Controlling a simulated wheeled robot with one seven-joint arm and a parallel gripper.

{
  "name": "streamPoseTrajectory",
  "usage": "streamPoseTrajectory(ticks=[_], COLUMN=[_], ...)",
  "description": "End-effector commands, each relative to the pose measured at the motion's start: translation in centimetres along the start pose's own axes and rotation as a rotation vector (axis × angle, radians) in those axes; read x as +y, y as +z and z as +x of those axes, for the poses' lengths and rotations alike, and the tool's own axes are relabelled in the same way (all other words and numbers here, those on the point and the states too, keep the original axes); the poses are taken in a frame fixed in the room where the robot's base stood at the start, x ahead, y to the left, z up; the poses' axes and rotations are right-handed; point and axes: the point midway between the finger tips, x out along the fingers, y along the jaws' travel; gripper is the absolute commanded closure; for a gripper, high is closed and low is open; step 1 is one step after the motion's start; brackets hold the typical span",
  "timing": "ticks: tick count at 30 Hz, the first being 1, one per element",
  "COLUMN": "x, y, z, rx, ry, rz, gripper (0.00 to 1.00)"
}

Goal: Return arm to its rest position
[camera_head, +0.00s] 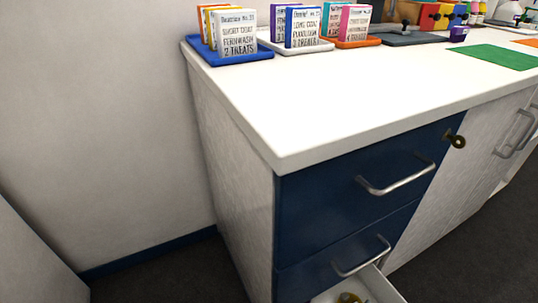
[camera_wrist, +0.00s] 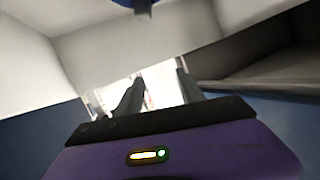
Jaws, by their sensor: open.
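My gripper (camera_wrist: 160,80) shows in the wrist view with its two dark fingers apart and nothing visible between them. Its purple body with a small lit indicator fills the bottom of that view. Pale and dark surfaces lie around the fingers; I cannot tell for sure which furniture they belong to. My arm and gripper do not show in the head view.
The lower drawer (camera_head: 385,288) stands open, with a yellowish item (camera_head: 348,297) inside. The upper blue drawer (camera_head: 330,190) is shut. A key or lock (camera_head: 456,140) sticks out beside it. The white counter (camera_head: 300,105) holds card trays at the back; its front is clear.

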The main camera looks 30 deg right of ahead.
Motion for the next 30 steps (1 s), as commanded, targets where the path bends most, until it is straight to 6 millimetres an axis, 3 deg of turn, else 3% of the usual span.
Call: streamPoseTrajectory(ticks=[10,18,30], x=[-1.3,-1.1,-1.0], y=[-5.5,-10.7,-17.8], z=[-8.9,-16.5,-24.7], rx=[0.011,-0.007,-0.023], ry=[-0.196,-0.424,-0.815], rz=[-0.007,-0.098,-0.323], gripper=[0.55,0.55,0.55])
